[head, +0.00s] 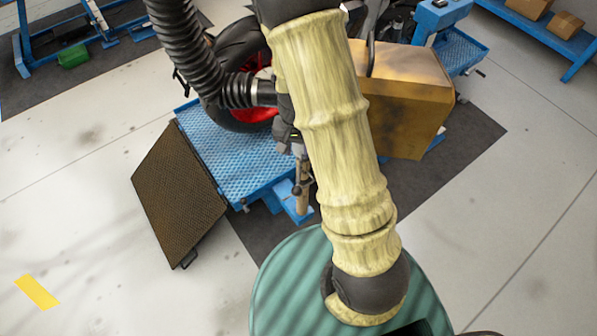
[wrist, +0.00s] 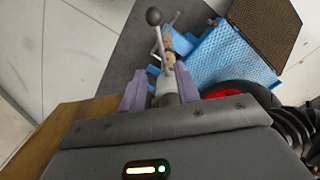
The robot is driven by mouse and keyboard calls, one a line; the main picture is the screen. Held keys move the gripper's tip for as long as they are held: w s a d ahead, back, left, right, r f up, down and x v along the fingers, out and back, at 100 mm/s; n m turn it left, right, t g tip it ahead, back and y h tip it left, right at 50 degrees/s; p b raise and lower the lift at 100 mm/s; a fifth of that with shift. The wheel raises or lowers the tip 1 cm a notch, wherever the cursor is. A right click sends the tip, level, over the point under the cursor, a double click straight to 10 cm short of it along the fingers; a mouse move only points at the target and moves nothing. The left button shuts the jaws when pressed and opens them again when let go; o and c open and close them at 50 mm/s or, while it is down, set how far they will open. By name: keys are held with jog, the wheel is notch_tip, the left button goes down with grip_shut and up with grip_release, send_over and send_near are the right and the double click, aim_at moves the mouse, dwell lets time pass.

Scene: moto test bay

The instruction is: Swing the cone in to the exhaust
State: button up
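The black corrugated hose (head: 185,45) comes down at the upper left. Its ribbed end, the cone (head: 240,92), lies beside the motorcycle's red-rimmed rear wheel (head: 252,112). In the wrist view, the two mauve fingers of my gripper (wrist: 160,82) stand apart on either side of a pale grey post. A tan grip and a lever with a ball knob (wrist: 153,17) lie beyond them. The tan grip (head: 302,172) also shows in the head view, below the wheel. I cannot tell whether the fingers touch the post. My arm hides the exhaust and most of my gripper.
The motorcycle stands on a blue lift (head: 215,150) with a brown mesh ramp (head: 178,195) at its near end. A brown box (head: 410,105) stands right of my arm. A blue shelf with cartons (head: 545,25) is at the upper right.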

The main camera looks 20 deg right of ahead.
aim_at(299, 176)
notch_tip(299, 176, down, 13)
jog(key=shift+s+d+r+p, duration=0.1)
jog(key=shift+d+r+p, duration=0.05)
jog(key=shift+p, duration=0.45)
grip_shut()
